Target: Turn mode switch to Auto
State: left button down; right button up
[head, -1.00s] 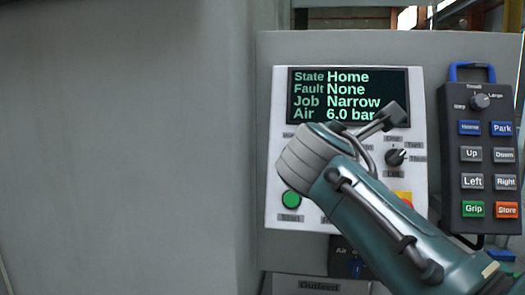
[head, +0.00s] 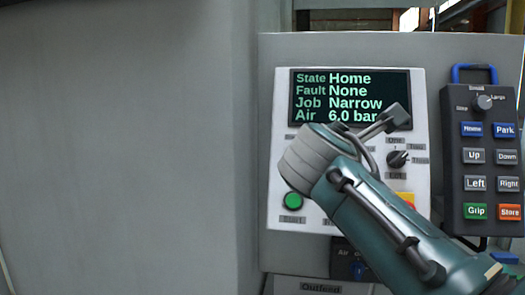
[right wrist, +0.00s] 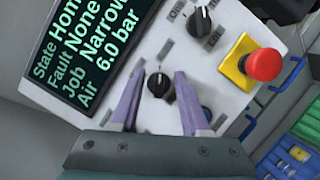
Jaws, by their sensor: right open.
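My right gripper (right wrist: 159,76) is open in the right wrist view. Its two purple fingers point at the white control panel (right wrist: 232,104), one on each side of a black rotary switch (right wrist: 158,85). The fingers appear apart from this switch; its labels are mostly hidden or too small to read. In the head view my right arm hides this switch and the gripper's fingertips. A second black rotary switch (head: 397,159) with several labels shows to the right of the arm; it also shows in the right wrist view (right wrist: 199,22). My left gripper is out of view.
The display (head: 350,97) reads Home, None, Narrow, 6.0 bar. A red stop button (right wrist: 264,64) on a yellow base and a green button (head: 293,201) sit on the panel. A button pendant (head: 487,157) hangs at right. A grey wall (head: 120,150) fills the left.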

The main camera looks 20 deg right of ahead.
jog(key=b+v, duration=0.2)
jog(key=v, duration=0.8)
jog(key=s+f+m+g+y, duration=0.25)
jog(key=s+f, duration=0.25)
jog(key=f, duration=0.4)
jog(key=s+f+m+g+y, duration=0.1)
jog(key=s+f+m+y, duration=0.35)
jog(key=f, duration=0.35)
jog(key=s+a+f+m+g+y, duration=0.2)
jog(key=s+a+f+m+y, duration=0.1)
jog(key=s, duration=0.6)
jog(key=s+a+f+m+g+y, duration=0.2)
jog(key=s+a+f+m+y, duration=0.15)
jog(key=s, duration=0.45)
notch_tip(320, 180, up, 27)
jog(key=h+p, duration=0.1)
jog(key=p, duration=2.6)
jog(key=shift+w+d+r+n, duration=0.2)
jog(key=shift+w+n, duration=0.15)
jog(key=shift+w, duration=0.05)
